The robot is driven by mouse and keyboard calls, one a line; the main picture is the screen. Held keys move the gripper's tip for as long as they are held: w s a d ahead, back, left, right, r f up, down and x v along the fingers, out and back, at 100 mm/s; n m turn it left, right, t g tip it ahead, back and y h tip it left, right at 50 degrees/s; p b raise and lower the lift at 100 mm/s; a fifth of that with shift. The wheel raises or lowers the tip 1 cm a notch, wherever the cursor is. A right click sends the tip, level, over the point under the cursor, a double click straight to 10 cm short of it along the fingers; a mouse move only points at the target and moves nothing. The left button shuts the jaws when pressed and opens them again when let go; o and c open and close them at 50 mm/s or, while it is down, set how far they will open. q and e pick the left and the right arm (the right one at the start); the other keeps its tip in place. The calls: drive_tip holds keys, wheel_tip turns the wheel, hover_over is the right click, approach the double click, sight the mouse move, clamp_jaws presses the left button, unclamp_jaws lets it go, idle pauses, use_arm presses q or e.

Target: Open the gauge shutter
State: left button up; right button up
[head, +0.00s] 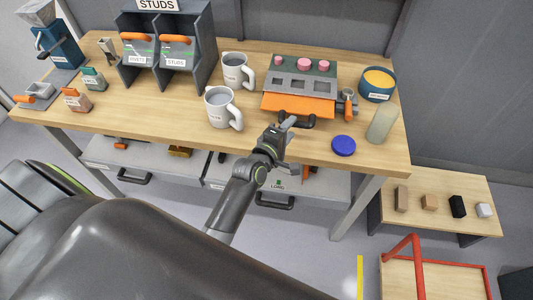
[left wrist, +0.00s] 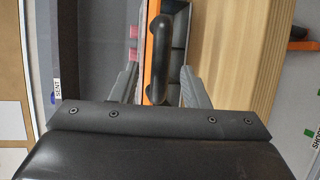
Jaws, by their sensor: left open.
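The gauge shutter is an orange panel (head: 298,105) on the front of a grey box with windows (head: 302,85) on the bench. A black bar handle (head: 311,121) sits on its front; my gripper partly hides it in the head view. My left gripper (head: 290,124) is at the handle. In the left wrist view the gripper (left wrist: 158,88) is open, and the black handle (left wrist: 157,60) lies between its two fingers, with a gap on each side. The orange edge runs alongside the handle there. I cannot tell how far the handle reaches in depth between the fingers. My right gripper is not in view.
Two white mugs (head: 221,108) stand left of the box. A blue disc (head: 343,146), a pale cylinder (head: 382,123) and a blue pot with an orange top (head: 378,84) stand to the right. Drawers with black handles (head: 275,203) are below the bench edge.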

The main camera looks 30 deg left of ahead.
use_arm(q)
drive_tip(key=b+v, duration=0.2)
drive_tip(key=v, duration=1.1)
drive_tip(key=shift+b, duration=0.35)
